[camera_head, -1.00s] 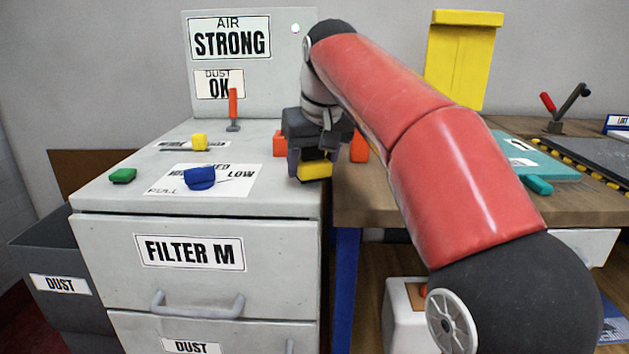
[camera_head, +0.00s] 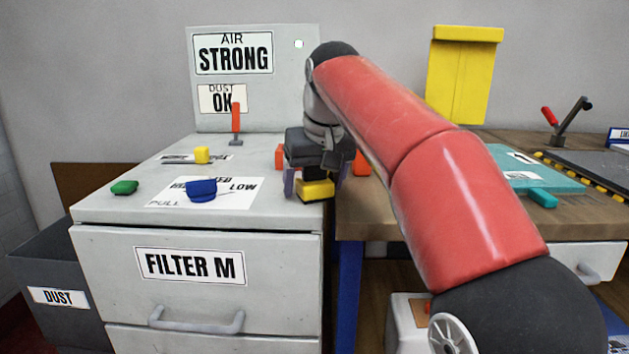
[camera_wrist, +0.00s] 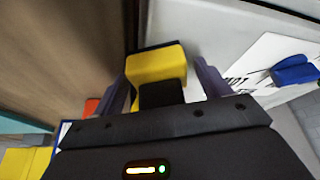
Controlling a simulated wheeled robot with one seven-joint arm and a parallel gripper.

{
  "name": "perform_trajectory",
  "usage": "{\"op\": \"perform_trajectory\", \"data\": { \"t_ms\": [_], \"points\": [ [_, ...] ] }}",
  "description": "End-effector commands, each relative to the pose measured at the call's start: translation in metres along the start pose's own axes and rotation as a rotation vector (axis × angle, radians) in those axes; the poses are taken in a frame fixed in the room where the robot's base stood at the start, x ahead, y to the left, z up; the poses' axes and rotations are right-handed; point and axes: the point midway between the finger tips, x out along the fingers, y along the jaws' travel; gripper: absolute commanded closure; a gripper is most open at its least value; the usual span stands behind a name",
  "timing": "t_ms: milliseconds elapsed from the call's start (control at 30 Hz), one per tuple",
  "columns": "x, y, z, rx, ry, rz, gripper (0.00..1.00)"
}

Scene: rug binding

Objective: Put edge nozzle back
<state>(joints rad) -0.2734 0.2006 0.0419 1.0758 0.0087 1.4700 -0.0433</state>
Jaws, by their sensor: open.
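A yellow block with a black part (camera_head: 317,189), which I take to be the edge nozzle, stands at the right edge of the grey cabinet top (camera_head: 130,207). My gripper (camera_head: 315,184) is above and around it, pointing down. In the wrist view the yellow block (camera_wrist: 156,64) lies between the two open fingers of my gripper (camera_wrist: 162,82), with a gap on each side. My gripper hides part of the block, and I cannot tell what it rests in.
Orange pieces (camera_head: 280,157) show on both sides behind my gripper. A blue knob (camera_head: 202,190), a green knob (camera_head: 124,187), a yellow knob (camera_head: 202,155) and an upright red-handled lever (camera_head: 236,118) stand on the cabinet. A wooden bench (camera_head: 385,212) adjoins on the right.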

Motion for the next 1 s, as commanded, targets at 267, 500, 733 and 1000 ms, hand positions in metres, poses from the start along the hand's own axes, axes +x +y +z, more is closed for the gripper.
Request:
{"op": "perform_trajectory", "data": {
  "t_ms": [267,500,733,1000],
  "points": [
    [-0.052,0.000,-0.002,0.000,0.003,0.000,0.24],
    [-0.100,0.000,-0.002,0.000,0.002,0.000,0.24],
    [-0.119,0.000,-0.001,0.000,0.000,0.000,0.24],
    [-0.120,0.001,0.001,0.002,0.000,0.001,0.24]
  ]
}}
